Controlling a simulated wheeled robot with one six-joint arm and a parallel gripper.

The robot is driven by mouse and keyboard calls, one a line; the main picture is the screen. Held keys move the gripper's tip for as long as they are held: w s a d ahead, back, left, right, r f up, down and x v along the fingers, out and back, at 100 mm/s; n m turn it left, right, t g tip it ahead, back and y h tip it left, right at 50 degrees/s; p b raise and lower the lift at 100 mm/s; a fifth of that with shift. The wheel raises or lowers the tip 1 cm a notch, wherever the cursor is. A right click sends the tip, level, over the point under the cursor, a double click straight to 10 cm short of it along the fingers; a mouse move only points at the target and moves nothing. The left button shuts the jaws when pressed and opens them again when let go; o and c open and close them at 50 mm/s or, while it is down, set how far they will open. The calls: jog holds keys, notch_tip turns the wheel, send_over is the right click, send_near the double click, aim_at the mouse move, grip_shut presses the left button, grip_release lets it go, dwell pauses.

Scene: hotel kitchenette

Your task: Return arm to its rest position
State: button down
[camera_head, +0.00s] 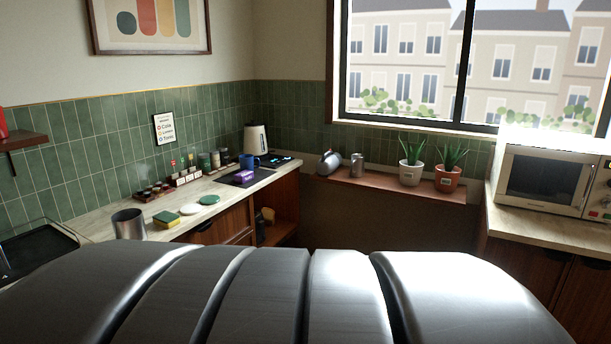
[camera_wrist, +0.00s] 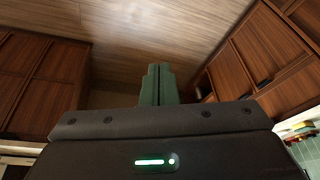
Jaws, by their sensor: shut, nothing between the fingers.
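My gripper (camera_wrist: 159,70) shows in the wrist view with its two dark green fingers pressed together and nothing between them. It points toward a wood-plank surface, with brown cabinet fronts (camera_wrist: 38,85) on the left and more cabinet fronts (camera_wrist: 262,50) on the right. No object is near the fingertips. In the head view a large dark metallic part of my own body fills the bottom of the picture, and my gripper does not show there.
A counter (camera_head: 225,190) on the left holds a metal cup (camera_head: 129,224), a sponge (camera_head: 166,218), a purple object (camera_head: 243,176) and a kettle (camera_head: 256,139). Potted plants (camera_head: 411,173) stand on the window ledge. A microwave (camera_head: 543,177) sits on the right counter.

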jog(key=s+f+g+b, duration=0.1)
jog(key=s+f+b, duration=0.1)
jog(key=s+f, duration=0.2)
jog(key=shift+s+d+f, duration=0.15)
jog(key=shift+d+f, duration=0.05)
jog(key=shift+d, duration=0.15)
